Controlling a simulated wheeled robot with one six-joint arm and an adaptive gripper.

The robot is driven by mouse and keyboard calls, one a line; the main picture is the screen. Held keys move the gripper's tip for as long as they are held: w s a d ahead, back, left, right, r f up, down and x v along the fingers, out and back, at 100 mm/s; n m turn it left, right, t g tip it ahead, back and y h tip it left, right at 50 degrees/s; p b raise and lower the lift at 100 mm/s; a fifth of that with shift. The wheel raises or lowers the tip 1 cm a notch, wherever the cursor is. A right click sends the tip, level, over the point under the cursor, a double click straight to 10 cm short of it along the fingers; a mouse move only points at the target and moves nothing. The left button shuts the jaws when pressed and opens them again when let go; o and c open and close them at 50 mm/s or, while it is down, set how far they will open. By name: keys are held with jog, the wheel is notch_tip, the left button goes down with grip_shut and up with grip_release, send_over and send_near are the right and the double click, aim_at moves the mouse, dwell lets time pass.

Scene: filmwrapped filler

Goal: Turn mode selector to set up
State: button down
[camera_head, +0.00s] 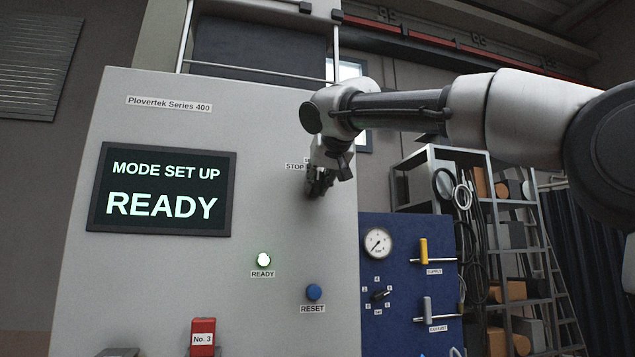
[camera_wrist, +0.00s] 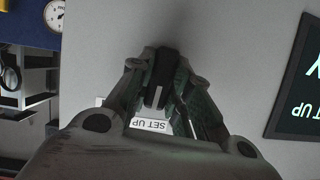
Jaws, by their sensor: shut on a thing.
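The mode selector (camera_wrist: 162,72) is a black knob with a white pointer line, seen in the wrist view. My gripper (camera_wrist: 160,85) is shut on it, one finger on each side; it also shows in the head view (camera_head: 319,184) against the grey panel, hiding the knob there. The knob's white line points toward the "SET UP" label (camera_wrist: 150,124), which appears upside down between my fingers. The display screen (camera_head: 163,189) reads "MODE SET UP" and "READY"; its edge shows in the wrist view (camera_wrist: 298,85).
A "STOP" label (camera_head: 294,166) is beside my gripper. A blue panel (camera_head: 403,235) with a gauge (camera_head: 377,243) and handles stands to the right.

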jog(key=shift+f+n+h, duration=0.1)
jog(key=shift+n+h, duration=0.2)
dwell(0.4)
jog(key=c, duration=1.3)
grip_release()
jog(key=v, duration=1.2)
